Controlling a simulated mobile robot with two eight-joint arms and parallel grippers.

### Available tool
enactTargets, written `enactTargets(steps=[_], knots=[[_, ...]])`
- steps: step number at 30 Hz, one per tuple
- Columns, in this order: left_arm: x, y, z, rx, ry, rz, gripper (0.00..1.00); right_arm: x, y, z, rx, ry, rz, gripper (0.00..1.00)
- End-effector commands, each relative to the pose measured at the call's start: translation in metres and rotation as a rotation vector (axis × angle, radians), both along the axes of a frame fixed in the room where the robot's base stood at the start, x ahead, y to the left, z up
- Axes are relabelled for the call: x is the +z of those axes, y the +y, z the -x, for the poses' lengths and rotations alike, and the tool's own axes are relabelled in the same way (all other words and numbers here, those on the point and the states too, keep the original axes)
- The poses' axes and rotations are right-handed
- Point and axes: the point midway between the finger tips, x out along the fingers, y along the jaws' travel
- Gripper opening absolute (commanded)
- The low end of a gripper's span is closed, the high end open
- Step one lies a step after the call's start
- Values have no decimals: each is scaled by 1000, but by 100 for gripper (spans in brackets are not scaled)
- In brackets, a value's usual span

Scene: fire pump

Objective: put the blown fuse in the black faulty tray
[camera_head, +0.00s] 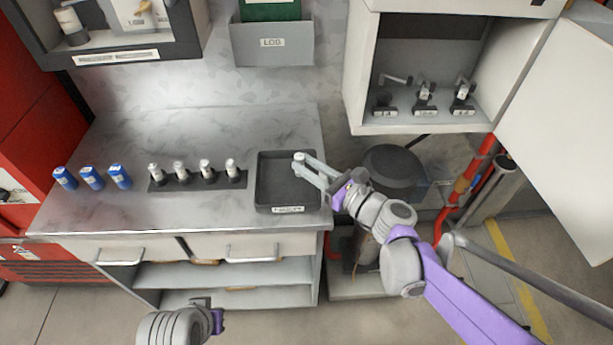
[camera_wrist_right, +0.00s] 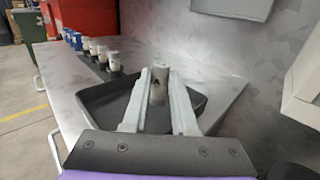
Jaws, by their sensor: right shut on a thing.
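The black faulty tray (camera_head: 287,181) lies on the right end of the metal worktop, with a label on its front rim. My right gripper (camera_head: 299,163) is over the tray, its fingers reaching in from the right. In the right wrist view its fingers (camera_wrist_right: 158,95) are shut on a pale cylindrical fuse (camera_wrist_right: 158,87) with a small dark mark on its side. The fuse is upright above the tray floor (camera_wrist_right: 106,102); whether it touches the floor I cannot tell. My left gripper (camera_head: 208,312) is low at the bottom edge, mostly hidden.
Several pale fuses stand in a dark rack (camera_head: 198,180) left of the tray. Three blue fuses (camera_head: 92,178) stand further left. The open white cabinet (camera_head: 357,75) at the upper right holds three fuse holders (camera_head: 424,98). A grey LOG holder (camera_head: 272,43) hangs on the wall.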

Motion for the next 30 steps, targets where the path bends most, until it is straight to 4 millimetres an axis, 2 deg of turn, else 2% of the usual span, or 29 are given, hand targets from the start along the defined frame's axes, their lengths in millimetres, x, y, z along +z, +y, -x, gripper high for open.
enactTargets(steps=[6,18,19,23,30], knots=[[-14,0,-1,0,5,0,0,-32,0,0,-1,1,0,0],[-17,0,-1,0,6,0,0,-36,0,0,-1,0,0,0],[-16,0,-1,0,6,0,0,-36,0,0,-1,0,0,31],[-15,0,-1,0,5,0,0,-35,0,0,-1,0,0,55],[-15,0,-1,0,5,0,0,-35,0,0,-1,0,0,56]])
